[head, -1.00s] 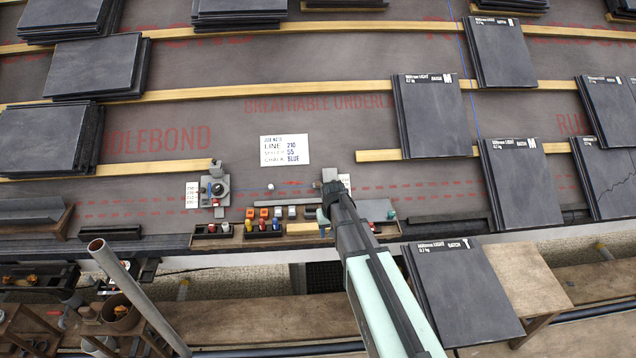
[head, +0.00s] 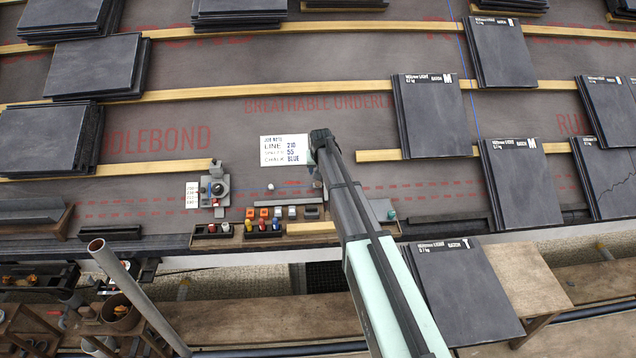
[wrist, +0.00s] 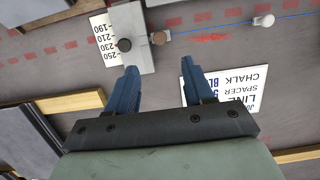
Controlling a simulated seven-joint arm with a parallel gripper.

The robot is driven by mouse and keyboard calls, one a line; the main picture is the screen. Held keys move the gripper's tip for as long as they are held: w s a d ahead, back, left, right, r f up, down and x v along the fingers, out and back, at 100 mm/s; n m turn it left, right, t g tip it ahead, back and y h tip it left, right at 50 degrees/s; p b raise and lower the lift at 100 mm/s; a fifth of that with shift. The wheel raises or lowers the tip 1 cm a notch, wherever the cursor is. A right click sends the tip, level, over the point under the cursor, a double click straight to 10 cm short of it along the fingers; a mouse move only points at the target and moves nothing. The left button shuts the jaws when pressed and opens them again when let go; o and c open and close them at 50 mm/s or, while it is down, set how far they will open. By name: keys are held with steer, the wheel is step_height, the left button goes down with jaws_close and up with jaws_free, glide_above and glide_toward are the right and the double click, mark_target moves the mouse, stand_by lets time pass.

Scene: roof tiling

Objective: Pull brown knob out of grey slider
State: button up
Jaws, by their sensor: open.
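My gripper (wrist: 160,67) is open and empty, its two blue fingers apart, above the dark underlay. In the head view my gripper (head: 318,142) is at the right edge of the job note. In the wrist view, a grey slider block (wrist: 143,60) lies beyond the fingers, beside a white number scale. A small brown knob (wrist: 160,38) sits at the block's right side, apart from the fingers. A larger dark round knob (wrist: 124,45) is on the fixture's left.
A white job note (wrist: 225,88) lies right of the fingers. A blue string runs from the brown knob towards a white bead (wrist: 264,20).

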mark_target(318, 183)
steer(key=x, duration=1.1)
steer(key=shift+f, duration=0.2)
steer(key=shift+c, duration=0.2)
jaws_close()
